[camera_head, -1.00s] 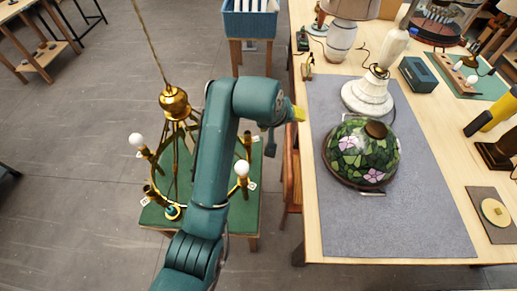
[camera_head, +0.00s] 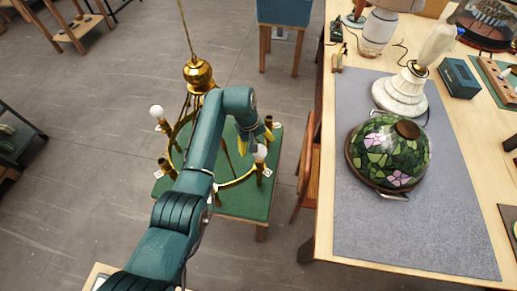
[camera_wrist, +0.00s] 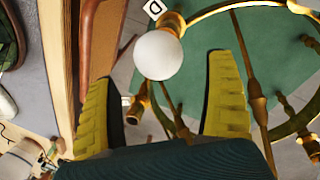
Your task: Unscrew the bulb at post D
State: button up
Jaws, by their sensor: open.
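The white round bulb at post D (camera_wrist: 158,55) sits in its brass socket with a "D" tag (camera_wrist: 153,9) beside it in the wrist view. In the head view, the bulb (camera_head: 260,153) is on the right side of the brass chandelier (camera_head: 232,184). My gripper (camera_wrist: 163,70) is open, with a yellow-padded finger on either side of the bulb in the picture. The bulb appears beyond the fingertips, with visible gaps to both. Whether it lies between them in depth I cannot tell. In the head view, my arm hides part of the chandelier.
Another white bulb (camera_head: 157,112) stands on the chandelier's left side. A green-topped stand (camera_head: 245,203) is under the chandelier. A wooden chair (camera_head: 309,170) and the workbench with a grey mat (camera_head: 375,235) are to the right. A stained-glass shade (camera_head: 390,150) lies on the mat.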

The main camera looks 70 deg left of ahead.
jog(key=f, duration=0.4)
jog(key=shift+w+f, duration=0.1)
jog(key=shift+w, duration=0.3)
jog(key=shift+c, duration=0.2)
jog(key=c, duration=1.2)
jog(key=o, duration=0.5)
jog(key=c, duration=0.5)
jog(key=shift+o, duration=0.2)
jog(key=shift+s+d+r+n+p, duration=0.1)
jog(key=shift+r+n+p, duration=0.25)
jog(key=shift+n+p, duration=0.65)
jog(key=n+y+p, duration=0.1)
jog(key=n+p, duration=0.1)
jog(key=n, duration=0.1)
jog(key=shift+f+n, duration=0.1)
jog(key=shift+n, duration=0.2)
jog(key=n, duration=0.2)
jog(key=shift+s+f+n+g+y, duration=0.15)
jog(key=shift+f+n+g+y, duration=0.1)
jog(key=shift+n+g+y, duration=0.05)
